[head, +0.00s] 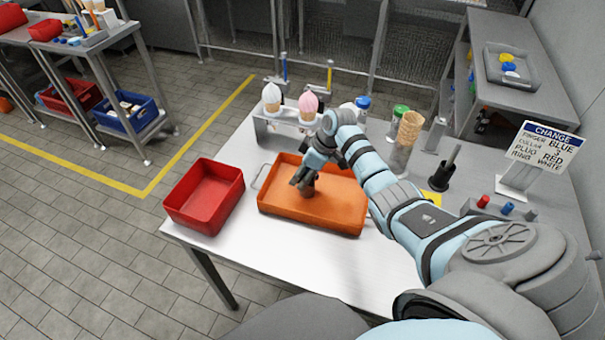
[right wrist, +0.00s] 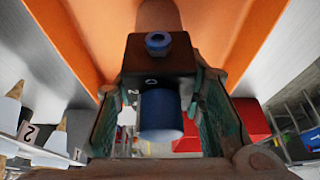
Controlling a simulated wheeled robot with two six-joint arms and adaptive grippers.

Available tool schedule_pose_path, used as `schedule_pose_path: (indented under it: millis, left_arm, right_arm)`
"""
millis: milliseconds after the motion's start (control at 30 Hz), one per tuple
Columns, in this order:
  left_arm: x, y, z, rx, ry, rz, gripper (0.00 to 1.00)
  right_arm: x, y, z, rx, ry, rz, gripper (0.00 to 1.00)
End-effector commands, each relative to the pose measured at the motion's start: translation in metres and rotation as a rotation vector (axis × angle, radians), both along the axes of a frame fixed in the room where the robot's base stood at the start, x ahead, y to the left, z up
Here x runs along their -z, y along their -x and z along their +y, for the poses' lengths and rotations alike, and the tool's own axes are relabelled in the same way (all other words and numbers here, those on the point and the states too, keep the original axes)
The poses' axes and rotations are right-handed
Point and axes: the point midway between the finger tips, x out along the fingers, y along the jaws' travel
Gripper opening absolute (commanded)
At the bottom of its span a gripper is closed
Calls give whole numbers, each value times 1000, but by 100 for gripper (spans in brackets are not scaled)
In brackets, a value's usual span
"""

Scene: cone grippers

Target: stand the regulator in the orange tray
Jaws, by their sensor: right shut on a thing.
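The regulator (right wrist: 130,61) is a black block with a blue knob and a small blue fitting. It is between the fingers of my right gripper (right wrist: 163,118), which is shut on it. In the head view my right gripper (head: 304,186) points down over the orange tray (head: 338,222), and the regulator is not clearly told apart there. The tray also fills the far part of the right wrist view (right wrist: 225,35). I cannot tell whether the regulator touches the tray floor. My left gripper is not in view.
A red bin (head: 190,216) stands left of the tray. Behind the tray is a rack (head: 268,130) with white and pink cones. Jars, a tan cone stack (head: 409,130), a black cup (head: 441,178) and a change sign (head: 545,147) are to the right. The front of the table is bare.

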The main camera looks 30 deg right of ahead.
Motion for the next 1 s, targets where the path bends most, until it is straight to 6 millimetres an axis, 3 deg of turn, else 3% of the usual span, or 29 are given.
schedule_pose_path:
  millis: [33,133,533,667,1000]
  left_arm:
    - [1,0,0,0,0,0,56]
    - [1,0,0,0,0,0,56]
    - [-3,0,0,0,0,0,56]
    - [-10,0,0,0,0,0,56]
    - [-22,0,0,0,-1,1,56]
  right_arm:
    - [1,0,0,0,0,0,39]
    - [1,0,0,0,0,0,55]
    - [-6,1,-1,0,1,-1,56]
    - [-27,7,-7,0,2,-1,56]
    - [-102,30,-27,0,3,-2,56]
